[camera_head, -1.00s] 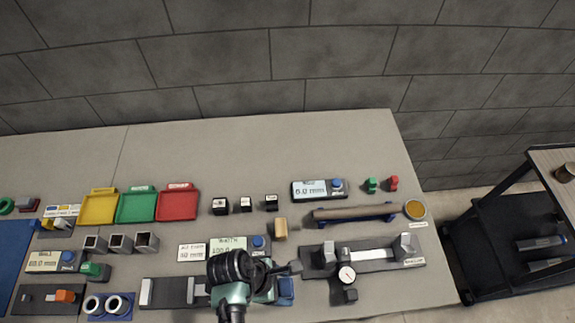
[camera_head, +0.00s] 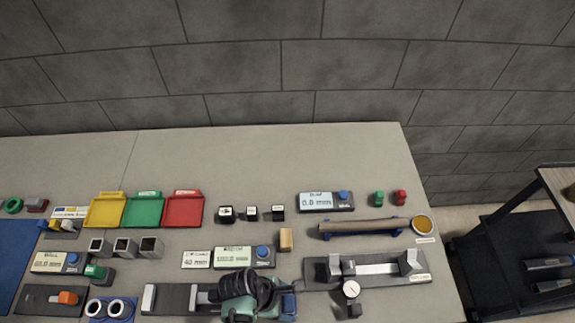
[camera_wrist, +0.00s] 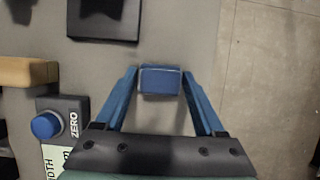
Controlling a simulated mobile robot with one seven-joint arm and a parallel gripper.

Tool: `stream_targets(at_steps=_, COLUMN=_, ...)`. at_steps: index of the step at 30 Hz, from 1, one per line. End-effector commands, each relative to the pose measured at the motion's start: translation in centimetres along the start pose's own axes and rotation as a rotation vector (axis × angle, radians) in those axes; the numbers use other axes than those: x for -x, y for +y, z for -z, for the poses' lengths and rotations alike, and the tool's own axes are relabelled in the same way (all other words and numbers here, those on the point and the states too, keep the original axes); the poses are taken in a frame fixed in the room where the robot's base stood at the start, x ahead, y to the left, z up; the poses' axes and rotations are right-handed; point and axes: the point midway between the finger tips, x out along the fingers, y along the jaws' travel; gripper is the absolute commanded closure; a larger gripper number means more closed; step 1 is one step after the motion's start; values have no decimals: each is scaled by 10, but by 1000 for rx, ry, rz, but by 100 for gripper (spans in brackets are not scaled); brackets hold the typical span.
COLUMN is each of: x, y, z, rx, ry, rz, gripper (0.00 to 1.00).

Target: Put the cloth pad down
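The blue cloth pad (camera_wrist: 160,80) sits between the two blue fingertips of my gripper (camera_wrist: 160,85) in the wrist view. The fingers close in on its two sides. In the head view my gripper (camera_head: 286,304) is at the bottom edge, right of my dark wrist, with a blue shape at its tip. Pad and fingertips are hard to tell apart there. The grey table (camera_head: 270,160) lies beneath. I cannot tell whether the pad touches it.
A gauge with a blue ZERO button (camera_wrist: 47,125) and a wooden block (camera_wrist: 28,72) lie left in the wrist view. A dial-indicator stand (camera_head: 352,291) is to the right in the head view. The table's back strip is clear.

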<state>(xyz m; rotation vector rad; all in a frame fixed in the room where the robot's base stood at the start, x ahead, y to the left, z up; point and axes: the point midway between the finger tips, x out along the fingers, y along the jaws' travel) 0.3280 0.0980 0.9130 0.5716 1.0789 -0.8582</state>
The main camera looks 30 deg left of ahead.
Motion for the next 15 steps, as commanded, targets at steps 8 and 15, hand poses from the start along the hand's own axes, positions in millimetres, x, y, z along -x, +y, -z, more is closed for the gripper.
stream_targets(at_steps=8, x=0, y=0, z=0, rx=0, ry=0, rz=0, gripper=2)
stream_targets(at_steps=15, x=1, y=0, z=0, rx=0, ry=0, rz=0, gripper=2)
